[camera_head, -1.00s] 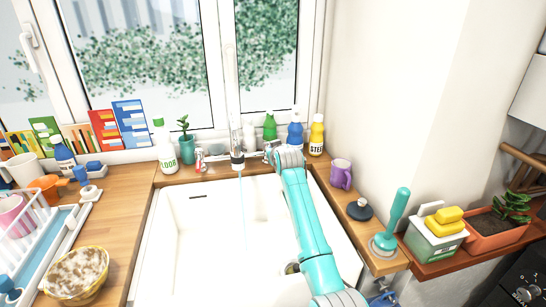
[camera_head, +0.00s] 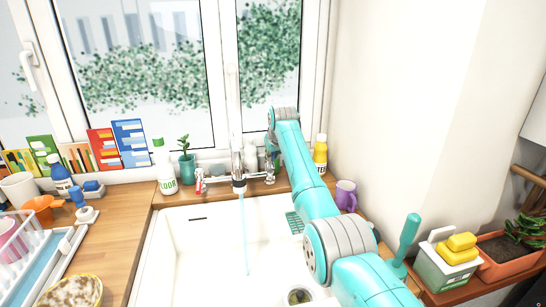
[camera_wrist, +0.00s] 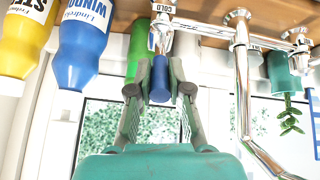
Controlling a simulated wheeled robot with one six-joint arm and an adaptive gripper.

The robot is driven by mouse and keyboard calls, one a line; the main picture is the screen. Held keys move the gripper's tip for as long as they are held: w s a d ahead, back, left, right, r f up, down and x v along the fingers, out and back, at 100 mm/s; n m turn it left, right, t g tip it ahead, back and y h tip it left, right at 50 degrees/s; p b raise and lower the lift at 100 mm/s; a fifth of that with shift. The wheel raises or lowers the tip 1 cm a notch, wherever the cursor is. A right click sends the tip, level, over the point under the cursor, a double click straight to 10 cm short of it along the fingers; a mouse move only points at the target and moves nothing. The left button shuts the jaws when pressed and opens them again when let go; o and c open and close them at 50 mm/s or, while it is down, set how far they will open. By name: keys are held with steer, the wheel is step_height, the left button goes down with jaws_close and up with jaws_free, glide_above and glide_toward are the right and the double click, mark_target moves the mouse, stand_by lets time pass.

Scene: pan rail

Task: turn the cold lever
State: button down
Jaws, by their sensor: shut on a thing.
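The cold lever (camera_wrist: 160,91) shows in the wrist view as a blue grip below a chrome valve marked COLD (camera_wrist: 163,9). My gripper (camera_wrist: 160,70) is shut on the blue grip, with one finger on each side. The chrome tap (camera_head: 238,170) stands at the back of the sink, and water (camera_head: 243,235) runs from its spout. In the head view the cold-side valve (camera_head: 270,176) shows right of the spout, while my arm hides most of the grip and the fingers.
A yellow bottle (camera_head: 320,156) and a purple mug (camera_head: 346,194) stand right of my arm. A blue bottle (camera_wrist: 88,35) and a green bottle (camera_wrist: 138,45) stand close by the fingers. The white sink (camera_head: 190,250) lies below, with a window behind.

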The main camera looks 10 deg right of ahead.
steer(key=shift+r, duration=0.1)
stand_by(0.3)
steer(key=c, duration=1.1)
jaws_free()
steer(key=shift+w, duration=0.1)
steer(key=v, duration=1.2)
steer(key=shift+w, duration=0.1)
